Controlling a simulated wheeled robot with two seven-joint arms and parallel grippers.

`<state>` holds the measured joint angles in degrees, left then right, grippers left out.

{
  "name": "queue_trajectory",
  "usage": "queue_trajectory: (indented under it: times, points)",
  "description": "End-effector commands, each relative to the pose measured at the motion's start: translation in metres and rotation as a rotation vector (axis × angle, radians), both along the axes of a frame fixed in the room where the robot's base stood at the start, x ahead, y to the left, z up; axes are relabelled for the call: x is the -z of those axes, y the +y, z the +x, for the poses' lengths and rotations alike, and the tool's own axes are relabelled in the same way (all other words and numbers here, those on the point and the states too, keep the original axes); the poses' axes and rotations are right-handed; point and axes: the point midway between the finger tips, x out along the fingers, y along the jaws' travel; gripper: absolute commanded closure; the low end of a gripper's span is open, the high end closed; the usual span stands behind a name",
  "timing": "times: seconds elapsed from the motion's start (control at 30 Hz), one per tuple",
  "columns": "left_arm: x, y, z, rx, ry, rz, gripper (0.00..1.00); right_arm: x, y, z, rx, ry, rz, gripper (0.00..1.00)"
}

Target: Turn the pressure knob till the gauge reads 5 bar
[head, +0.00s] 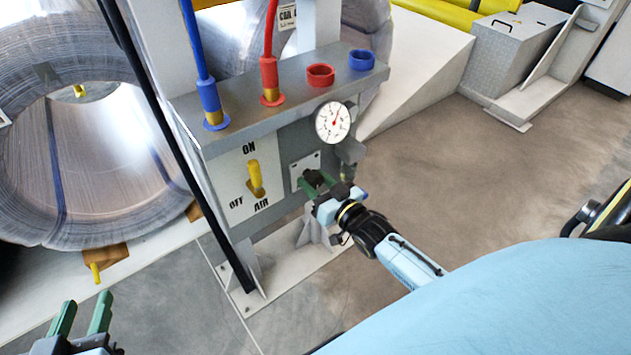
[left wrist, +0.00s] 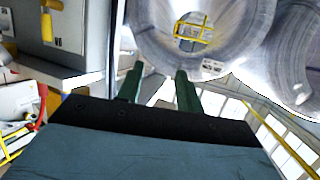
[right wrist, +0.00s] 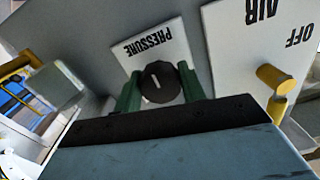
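The black pressure knob (right wrist: 160,84) sits on a white plate (right wrist: 153,46) marked PRESSURE; a white line on its face shows in the right wrist view. My right gripper (right wrist: 159,88) has one green finger on each side of the knob, and both appear to touch it. In the head view my right gripper (head: 318,186) covers the knob. The round white gauge (head: 333,122) is above it; its red needle points up and slightly right, with numbers too small to read. My left gripper (head: 83,318) is open and empty at the lower left; its fingers show apart in the left wrist view (left wrist: 160,88).
A yellow AIR lever (head: 254,178) with ON and OFF marks is left of the knob. Blue (head: 210,100) and red (head: 269,78) hoses join the panel's top beside open red (head: 320,74) and blue (head: 361,60) ports. A large metal coil (head: 30,150) stands at the left.

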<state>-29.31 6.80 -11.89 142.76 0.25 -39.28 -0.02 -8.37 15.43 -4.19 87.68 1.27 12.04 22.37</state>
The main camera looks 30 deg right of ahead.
Motion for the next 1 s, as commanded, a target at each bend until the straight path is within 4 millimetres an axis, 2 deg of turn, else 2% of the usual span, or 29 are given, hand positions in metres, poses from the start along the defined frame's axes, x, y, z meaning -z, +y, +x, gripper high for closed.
queue_trajectory:
  times: [0.03,0.17,0.37,0.57,0.8,1.0]
  points:
    - [0.000,0.000,0.000,0.000,0.001,0.000,0.64,0.000,0.000,0.000,0.000,0.000,0.000,0.67]
    - [0.000,0.000,0.000,0.000,0.001,0.000,0.64,0.000,0.000,0.000,0.000,0.000,0.000,0.83]
    - [0.002,0.000,-0.001,0.000,0.017,0.004,0.64,0.000,0.000,0.000,-0.001,0.001,0.012,0.83]
    - [0.023,0.010,-0.012,-0.015,0.160,0.044,0.64,-0.001,0.001,0.000,-0.002,0.008,0.080,0.83]
    - [0.060,0.027,-0.044,-0.039,0.443,0.117,0.64,-0.002,0.001,0.000,-0.001,0.022,0.244,0.83]
    - [0.082,0.041,-0.078,-0.057,0.664,0.169,0.64,-0.001,0.002,-0.001,-0.001,0.035,0.417,0.83]
